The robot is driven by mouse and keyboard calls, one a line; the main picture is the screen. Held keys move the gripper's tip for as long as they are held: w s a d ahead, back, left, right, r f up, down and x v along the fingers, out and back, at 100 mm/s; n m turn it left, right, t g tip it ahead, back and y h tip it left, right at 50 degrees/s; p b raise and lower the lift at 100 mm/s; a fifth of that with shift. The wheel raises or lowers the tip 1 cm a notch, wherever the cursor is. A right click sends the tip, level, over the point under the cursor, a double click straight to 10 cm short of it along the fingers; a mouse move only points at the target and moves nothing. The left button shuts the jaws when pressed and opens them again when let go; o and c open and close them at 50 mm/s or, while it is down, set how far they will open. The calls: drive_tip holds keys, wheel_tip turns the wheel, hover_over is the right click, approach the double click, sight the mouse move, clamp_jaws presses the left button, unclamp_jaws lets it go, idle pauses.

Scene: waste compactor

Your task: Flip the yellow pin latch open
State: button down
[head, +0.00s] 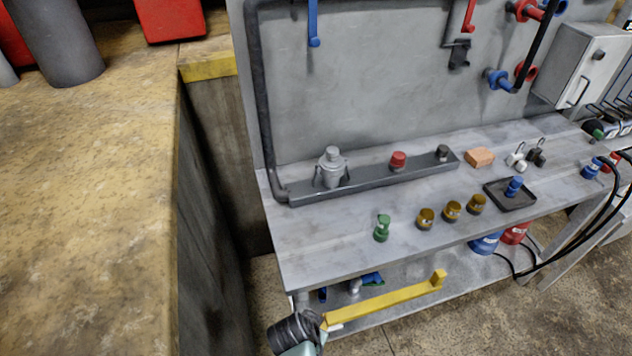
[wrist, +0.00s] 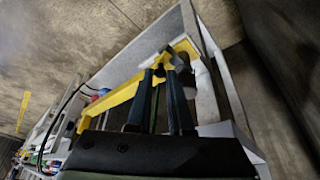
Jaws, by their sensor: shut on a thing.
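The yellow pin latch (head: 385,299) is a long yellow bar below the front edge of the grey workbench, with a raised block at its right end. It also shows in the wrist view (wrist: 118,97), running from lower left to upper right. My gripper (wrist: 167,64) is shut on the latch near the bar's upper-right end in that view. In the head view my dark wrist is at the bar's left end, and the fingers are mostly hidden there.
The workbench (head: 330,243) carries a green knob (head: 382,228), several brass knobs and a black tray (head: 495,203). Blue parts (head: 372,279) lie on the shelf behind the bar. A stone block (head: 90,200) stands at left. Open floor (head: 490,325) lies at lower right.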

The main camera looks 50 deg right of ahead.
idle(0.3)
drive_tip(key=c, duration=0.8)
unclamp_jaws()
drive_tip(key=shift+c, duration=0.2)
drive_tip(key=shift+w, duration=0.1)
drive_tip(key=shift+r, duration=0.1)
